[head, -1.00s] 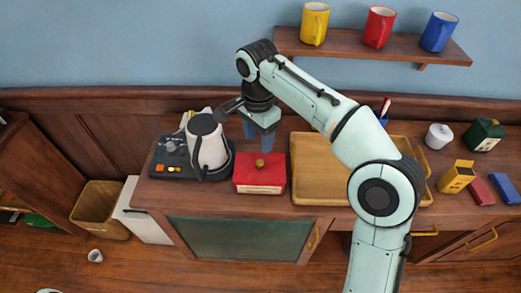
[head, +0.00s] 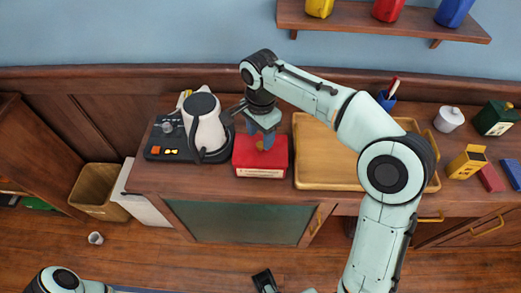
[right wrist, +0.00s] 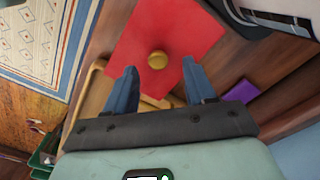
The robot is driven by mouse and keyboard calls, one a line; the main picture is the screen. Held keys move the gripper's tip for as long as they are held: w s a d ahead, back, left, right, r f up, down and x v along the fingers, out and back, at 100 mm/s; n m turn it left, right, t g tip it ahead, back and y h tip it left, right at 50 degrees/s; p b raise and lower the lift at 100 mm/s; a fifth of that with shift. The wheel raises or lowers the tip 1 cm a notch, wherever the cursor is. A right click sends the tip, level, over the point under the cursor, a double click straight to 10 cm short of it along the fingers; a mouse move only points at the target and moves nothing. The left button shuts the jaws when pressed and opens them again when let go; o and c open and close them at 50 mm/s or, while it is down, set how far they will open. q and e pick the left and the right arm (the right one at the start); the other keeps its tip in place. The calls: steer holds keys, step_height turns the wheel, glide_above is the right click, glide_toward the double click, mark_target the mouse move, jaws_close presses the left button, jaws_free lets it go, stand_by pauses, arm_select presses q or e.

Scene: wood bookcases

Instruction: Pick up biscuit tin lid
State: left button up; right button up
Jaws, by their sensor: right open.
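The red biscuit tin (head: 261,171) stands on the wooden counter beside the kettle. Its red lid (head: 244,149) is on top, with a round gold knob (head: 260,145) in the middle. My right gripper (head: 265,137) is directly over the lid, close to the knob, with its blue fingers pointing down. In the right wrist view, the open fingers (right wrist: 157,80) stand apart and empty, with the gold knob (right wrist: 158,59) just beyond and between their tips, and the red lid (right wrist: 160,30) behind it. My left gripper cannot be made out for certain; only part of my left arm shows at the bottom left.
A white and black kettle (head: 205,128) stands close to the tin's left, by a dark control panel (head: 168,137). A wooden tray (head: 318,160) lies close on the right. A yellow box (head: 466,162) and white pot (head: 449,119) stand farther right.

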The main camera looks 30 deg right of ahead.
mark_target(261, 144)
step_height(261, 144, down, 4)
steer(key=shift+s+r, duration=0.1)
steer(key=shift+r, duration=0.05)
jaws_close()
steer(key=shift+r, duration=0.1)
